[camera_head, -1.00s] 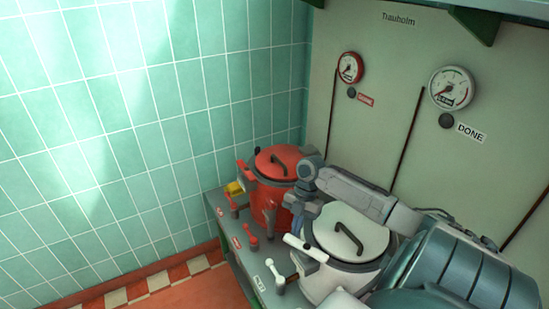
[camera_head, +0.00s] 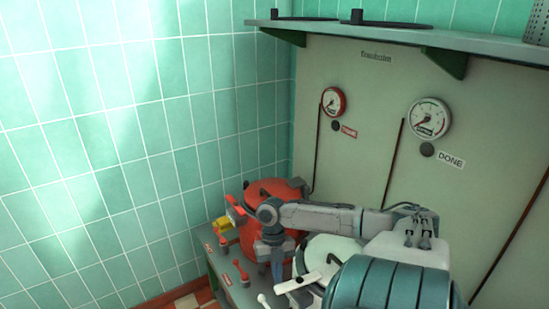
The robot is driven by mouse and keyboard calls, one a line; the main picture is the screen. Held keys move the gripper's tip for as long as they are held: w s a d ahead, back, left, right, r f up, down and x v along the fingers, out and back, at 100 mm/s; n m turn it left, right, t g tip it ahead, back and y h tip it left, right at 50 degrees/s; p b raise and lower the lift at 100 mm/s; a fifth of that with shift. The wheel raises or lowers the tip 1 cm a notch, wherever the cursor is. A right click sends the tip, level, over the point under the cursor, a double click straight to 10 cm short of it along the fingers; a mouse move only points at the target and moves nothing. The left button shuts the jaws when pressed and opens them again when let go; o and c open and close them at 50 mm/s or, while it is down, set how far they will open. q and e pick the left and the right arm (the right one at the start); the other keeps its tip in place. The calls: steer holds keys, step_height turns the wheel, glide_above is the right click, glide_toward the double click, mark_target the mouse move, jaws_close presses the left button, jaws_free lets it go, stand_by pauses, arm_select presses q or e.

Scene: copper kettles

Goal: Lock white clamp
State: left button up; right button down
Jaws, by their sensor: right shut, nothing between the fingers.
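The white kettle (camera_head: 325,250) stands at the lower middle, its lid partly hidden by my right arm. The white clamp's pale bar (camera_head: 298,283) sticks out at the kettle's left front side. My right gripper (camera_head: 277,272) points down beside the white kettle's left side, in front of the red kettle (camera_head: 268,190). It is shut and empty, just above the white clamp in the picture; whether it touches the clamp I cannot tell. My left gripper is not in view.
A red clamp (camera_head: 236,211) and a yellow part (camera_head: 222,224) are by the red kettle. A red tap (camera_head: 240,271) and a white tap (camera_head: 265,301) line the bench front. Two gauges (camera_head: 429,118) hang on the back panel under a shelf (camera_head: 400,36).

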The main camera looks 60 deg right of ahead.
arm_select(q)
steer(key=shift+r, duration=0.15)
arm_select(e)
steer(key=shift+s+a, duration=0.25)
steer(key=shift+a, duration=0.3)
stand_by(0.4)
